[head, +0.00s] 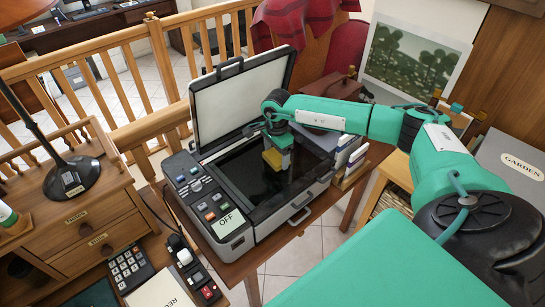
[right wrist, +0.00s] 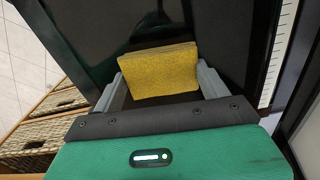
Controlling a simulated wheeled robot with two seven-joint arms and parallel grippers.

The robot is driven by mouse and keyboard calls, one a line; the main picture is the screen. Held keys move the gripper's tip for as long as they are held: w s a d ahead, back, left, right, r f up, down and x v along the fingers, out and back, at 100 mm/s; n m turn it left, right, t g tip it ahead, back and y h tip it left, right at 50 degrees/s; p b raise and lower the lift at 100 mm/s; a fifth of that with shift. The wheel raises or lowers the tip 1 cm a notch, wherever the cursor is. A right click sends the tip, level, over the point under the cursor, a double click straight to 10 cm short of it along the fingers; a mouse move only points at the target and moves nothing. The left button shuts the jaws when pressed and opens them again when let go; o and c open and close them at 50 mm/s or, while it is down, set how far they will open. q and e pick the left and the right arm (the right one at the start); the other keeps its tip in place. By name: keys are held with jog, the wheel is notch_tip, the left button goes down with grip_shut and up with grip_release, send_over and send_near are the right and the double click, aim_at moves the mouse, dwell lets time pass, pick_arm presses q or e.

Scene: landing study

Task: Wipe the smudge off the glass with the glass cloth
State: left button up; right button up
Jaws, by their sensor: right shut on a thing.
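The glass cloth is a yellow block-like pad (head: 271,158), also seen in the right wrist view (right wrist: 158,72). My right gripper (head: 278,152) is shut on it, with one finger on each side. It holds the cloth over the dark glass (head: 238,172) of the open scanner; I cannot tell whether the cloth touches the glass. In the right wrist view, a faint greyish patch shows on the glass (right wrist: 220,30) beyond the cloth; I cannot tell if it is the smudge or a reflection. My left gripper is not in view.
The scanner lid (head: 238,98) stands raised behind the glass. A button panel (head: 197,187) with an OFF label runs along its left side. Books (head: 350,152) stand close at the right. A desk lamp (head: 72,177) and drawers (head: 95,235) are at the left.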

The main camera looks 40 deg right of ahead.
aim_at(263, 169)
jog(key=shift+w+d+b, duration=0.15)
jog(key=shift+d+b, duration=0.25)
jog(key=shift+d, duration=0.95)
jog(key=shift+w+d+f+b, duration=0.1)
jog(key=shift+d+b, duration=0.6)
jog(key=shift+d, duration=0.6)
jog(key=shift+a, duration=0.15)
jog(key=shift+s+a+p, duration=0.15)
jog(key=shift+a+p, duration=0.05)
jog(key=shift+a, duration=1.8)
jog(key=shift+s+a+p, duration=0.15)
jog(key=shift+a, duration=1.8)
jog(key=shift+s+a, duration=0.15)
jog(key=shift+a, duration=1.15)
jog(key=shift+r+p, duration=0.35)
jog(key=shift+r, duration=0.5)
jog(key=shift+r+p, duration=1.05)
jog(key=shift+r, duration=1.65)
